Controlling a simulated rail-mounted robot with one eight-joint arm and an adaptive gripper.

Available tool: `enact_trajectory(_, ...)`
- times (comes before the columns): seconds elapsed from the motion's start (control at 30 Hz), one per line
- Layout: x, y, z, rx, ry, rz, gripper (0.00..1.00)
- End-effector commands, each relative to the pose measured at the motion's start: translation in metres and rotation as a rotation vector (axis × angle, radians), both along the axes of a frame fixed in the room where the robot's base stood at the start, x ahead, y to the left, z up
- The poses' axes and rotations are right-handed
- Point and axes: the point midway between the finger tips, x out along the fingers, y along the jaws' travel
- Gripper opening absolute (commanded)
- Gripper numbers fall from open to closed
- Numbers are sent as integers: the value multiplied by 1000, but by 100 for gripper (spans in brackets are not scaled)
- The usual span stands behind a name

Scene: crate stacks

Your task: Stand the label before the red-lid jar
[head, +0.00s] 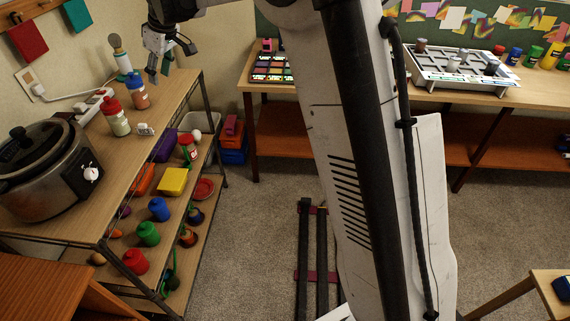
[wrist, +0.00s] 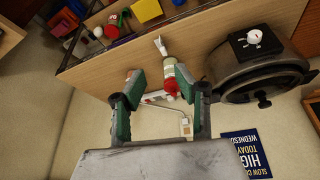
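The red-lid jar (head: 117,121), clear with pale contents, stands upright on the wooden shelf top. In the wrist view it (wrist: 170,72) shows between my fingers, some way beyond them. A small white piece, likely the label (head: 145,129), is on the shelf top to the jar's right, near the edge; its pose is too small to read. In the wrist view the label (wrist: 160,45) lies on the shelf-edge side of the jar. My gripper (head: 162,69) is above the far end of the shelf, its fingers (wrist: 166,84) apart with nothing held.
A second jar with a blue lid (head: 138,91) stands behind the red-lid jar. A slow cooker (head: 47,165) fills the near left. A power strip (head: 92,106) lies near the wall, and a white-and-green bottle (head: 122,62) stands at the far end.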

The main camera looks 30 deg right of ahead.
Motion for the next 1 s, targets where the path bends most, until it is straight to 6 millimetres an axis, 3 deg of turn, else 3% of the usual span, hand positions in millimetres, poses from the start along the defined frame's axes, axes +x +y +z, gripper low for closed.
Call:
enact_trajectory(0.2, -64, -34, 34, 4, -21, -120, 31)
enact_trajectory(0.5, -158, -74, 58, 17, -54, -282, 31)
enact_trajectory(0.77, -242, -104, 56, 33, -86, -417, 31)
enact_trajectory(1.0, -318, -128, 37, 54, -119, -539, 31)
